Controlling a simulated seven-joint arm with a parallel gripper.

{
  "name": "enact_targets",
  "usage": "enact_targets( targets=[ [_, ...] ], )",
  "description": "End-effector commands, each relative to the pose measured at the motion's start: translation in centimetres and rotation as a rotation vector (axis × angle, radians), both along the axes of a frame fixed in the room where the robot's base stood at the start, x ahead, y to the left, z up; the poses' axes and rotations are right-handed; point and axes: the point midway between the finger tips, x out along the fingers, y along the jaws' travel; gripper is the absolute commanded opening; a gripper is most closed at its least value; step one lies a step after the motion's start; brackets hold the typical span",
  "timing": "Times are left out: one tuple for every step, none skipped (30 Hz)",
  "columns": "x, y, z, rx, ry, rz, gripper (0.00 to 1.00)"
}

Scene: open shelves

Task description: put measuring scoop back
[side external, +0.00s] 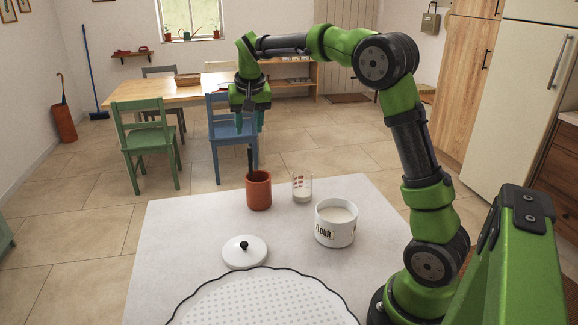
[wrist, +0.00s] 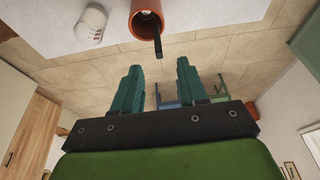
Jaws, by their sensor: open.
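A dark handle (side external: 250,158) stands up out of an orange-brown cup (side external: 259,192) on the white table. It may be the scoop's handle; the lower end is hidden in the cup. In the wrist view the handle (wrist: 157,44) sticks out of the cup (wrist: 146,20), beyond my fingertips. My gripper (side external: 250,128) is open and empty, above the cup and just over the handle's top. Its two teal fingers (wrist: 159,72) are apart, with nothing between them. A white flour canister (side external: 335,231) stands open at the right, with flour inside.
A clear measuring cup (side external: 302,188) with red marks and some white contents stands right of the orange-brown cup. A white lid (side external: 245,252) with a black knob lies at the front left. A scalloped, dotted white round piece (side external: 262,302) covers the near table. The table's left side is clear.

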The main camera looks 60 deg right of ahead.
Motion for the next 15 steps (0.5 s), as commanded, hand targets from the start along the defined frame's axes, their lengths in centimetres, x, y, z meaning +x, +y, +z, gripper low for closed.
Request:
enact_targets(
  targets=[
    [-1.1,1.2,1.0,0.011,-0.021,0.026,0.42],
    [-1.8,2.0,1.5,0.019,-0.033,0.045,0.42],
    [-3.0,3.3,2.2,0.032,-0.054,0.074,0.42],
    [-4.1,4.2,2.6,0.042,-0.071,0.096,0.42],
    [-5.2,5.3,3.0,0.052,-0.086,0.12,0.42],
    [-6.8,6.7,3.4,0.066,-0.11,0.153,0.42],
    [-8.0,7.6,3.7,0.076,-0.129,0.177,0.42],
    [-9.2,8.6,3.8,0.086,-0.147,0.2,0.42],
    [-10.8,9.8,3.9,0.098,-0.17,0.23,0.42],
    [-12.1,10.7,3.9,0.108,-0.188,0.252,0.42],
    [-13.3,11.5,3.8,0.115,-0.207,0.274,0.42],
    [-15.0,12.6,3.5,0.127,-0.231,0.302,0.42],
    [-16.2,13.3,3.3,0.134,-0.247,0.321,0.42],
    [-17.4,14.0,3.0,0.141,-0.265,0.34,0.42],
    [-18.8,14.8,2.5,0.15,-0.286,0.363,0.42]
  ],
)
